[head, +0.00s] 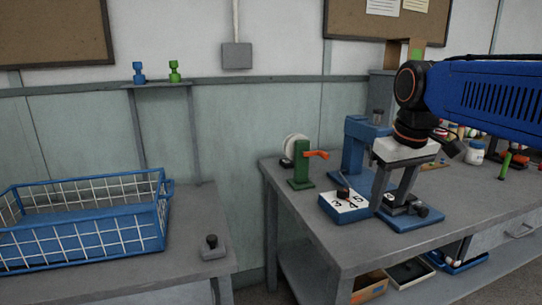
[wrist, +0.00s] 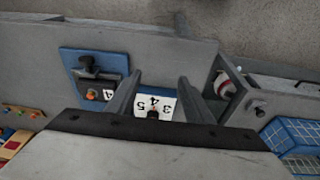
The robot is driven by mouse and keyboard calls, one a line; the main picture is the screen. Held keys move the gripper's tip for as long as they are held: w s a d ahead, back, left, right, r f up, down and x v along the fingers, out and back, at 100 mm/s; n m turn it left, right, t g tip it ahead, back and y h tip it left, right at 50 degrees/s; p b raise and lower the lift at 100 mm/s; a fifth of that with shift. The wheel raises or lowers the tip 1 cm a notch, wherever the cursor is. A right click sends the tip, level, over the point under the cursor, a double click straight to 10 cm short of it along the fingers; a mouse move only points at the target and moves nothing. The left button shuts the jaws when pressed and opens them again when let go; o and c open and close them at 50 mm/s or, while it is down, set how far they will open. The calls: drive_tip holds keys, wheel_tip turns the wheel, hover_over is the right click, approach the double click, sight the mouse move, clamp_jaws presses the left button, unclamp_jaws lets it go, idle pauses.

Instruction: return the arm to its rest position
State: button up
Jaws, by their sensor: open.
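My arm (head: 490,95) reaches in from the right, blue with a black wrist. My gripper (head: 391,205) points down over the workbench, its two grey fingers apart with nothing between them. In the wrist view the open fingers (wrist: 160,88) stand on either side of a white number card (wrist: 152,106). In the head view the fingers overlap a blue base with a dark fixture (head: 420,213); I cannot tell the gap. The numbered blue block (head: 335,212), with a dark knob on top, is just left of the fingers. A blue upright stand (head: 355,150) is behind the gripper.
A green post with an orange handle and white reel (head: 301,165) stands at the bench's left. A jar (head: 472,152) and a green peg (head: 505,165) lie to the right. A blue wire basket (head: 85,225) and dark button (head: 212,243) sit on the left table. A gap separates the tables.

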drive_tip(key=s+d+f+m+t, duration=0.2)
drive_tip(key=s+f+m, duration=0.1)
drive_tip(key=s+f, duration=1.3)
wheel_tip(320, 180, down, 2)
drive_tip(key=shift+d+f, duration=0.15)
drive_tip(key=shift+f, duration=0.1)
